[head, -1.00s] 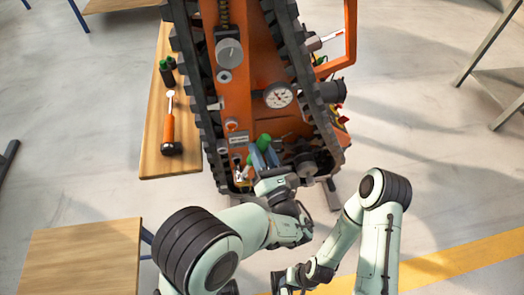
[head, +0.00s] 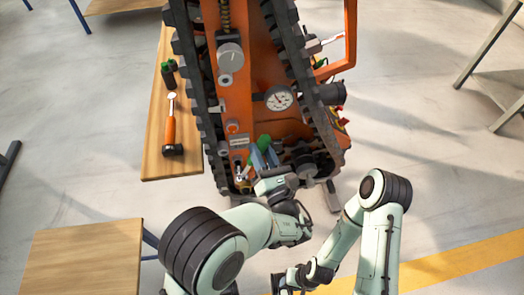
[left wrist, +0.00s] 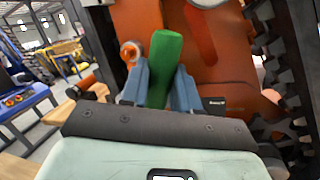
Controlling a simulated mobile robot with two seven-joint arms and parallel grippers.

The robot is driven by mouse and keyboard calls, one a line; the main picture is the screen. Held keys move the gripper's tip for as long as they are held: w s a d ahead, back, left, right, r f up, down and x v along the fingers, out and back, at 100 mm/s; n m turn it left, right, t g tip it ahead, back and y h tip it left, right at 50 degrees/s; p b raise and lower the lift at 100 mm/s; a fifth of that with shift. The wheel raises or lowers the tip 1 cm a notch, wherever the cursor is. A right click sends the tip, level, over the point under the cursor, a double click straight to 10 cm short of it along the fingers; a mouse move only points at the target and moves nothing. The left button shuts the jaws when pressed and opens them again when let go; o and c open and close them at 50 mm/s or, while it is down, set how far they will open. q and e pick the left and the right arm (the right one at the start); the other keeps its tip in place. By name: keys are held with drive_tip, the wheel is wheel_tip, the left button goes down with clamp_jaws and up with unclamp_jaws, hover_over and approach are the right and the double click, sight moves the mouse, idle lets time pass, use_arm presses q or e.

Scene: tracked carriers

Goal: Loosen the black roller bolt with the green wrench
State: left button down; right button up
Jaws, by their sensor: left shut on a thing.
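My left gripper (head: 264,158) is inside the lower end of the orange tracked carrier (head: 240,85), between its two black tracks. It is shut on the green wrench (head: 264,141). In the left wrist view, the wrench's green handle (left wrist: 162,62) stands up between the two blue-grey fingers (left wrist: 160,85), leaning slightly. The wrench's working end is hidden behind the gripper. I cannot make out the black roller bolt for certain. My right gripper (head: 284,281) is low in the head view, away from the carrier, and its jaws are not clear.
A wooden bench (head: 152,150) left of the carrier holds an orange-handled hammer (head: 170,125) and dark green-topped items (head: 169,72). Another wooden table (head: 80,260) stands at lower left. A round gauge (head: 278,98) sits on the carrier.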

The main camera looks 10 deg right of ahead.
use_arm(q)
drive_tip(key=shift+w, duration=0.45)
idle(0.5)
drive_tip(key=shift+p, duration=0.35)
drive_tip(key=shift+w, duration=0.45)
idle(0.8)
drive_tip(key=shift+p, duration=0.3)
drive_tip(key=c, duration=1.8)
unclamp_jaws()
clamp_jaws()
drive_tip(key=shift+a+r, duration=0.1)
drive_tip(key=shift+a+r+n, duration=0.25)
drive_tip(key=shift+a+n, duration=0.4)
drive_tip(key=shift+n, duration=0.05)
